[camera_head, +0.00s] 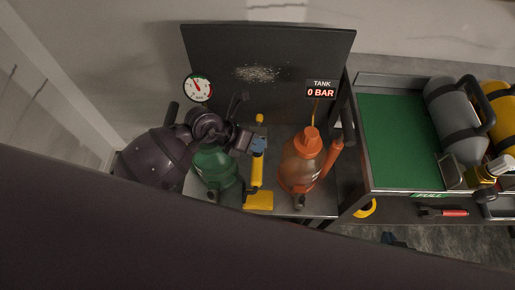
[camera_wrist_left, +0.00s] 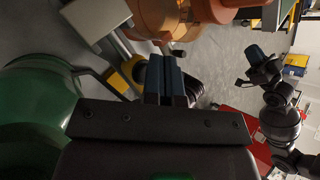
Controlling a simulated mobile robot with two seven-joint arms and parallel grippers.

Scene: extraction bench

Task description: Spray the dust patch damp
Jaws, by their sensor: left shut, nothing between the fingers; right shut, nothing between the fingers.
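The dust patch (camera_head: 258,73) is a pale speckled area on the upright dark panel (camera_head: 220,50). An orange sprayer bottle (camera_head: 300,170) with a side handle stands on the bench before the panel; part of it shows in the left wrist view (camera_wrist_left: 210,14). A sign (camera_head: 321,88) above it reads TANK 0 BAR. My left gripper (camera_head: 258,145) is shut and empty, over the yellow upright pump (camera_head: 256,172), left of the bottle. Its blue fingers (camera_wrist_left: 165,80) also show in the left wrist view. My right gripper (camera_wrist_left: 254,53) is shut and empty, away from the bench.
A green tank (camera_head: 214,172) stands under my left forearm. A round gauge (camera_head: 198,87) sits at the panel's left edge. To the right, a cart with a green mat (camera_head: 400,140) holds a grey cylinder (camera_head: 458,120) and a yellow one (camera_head: 499,105). The mat is mostly clear.

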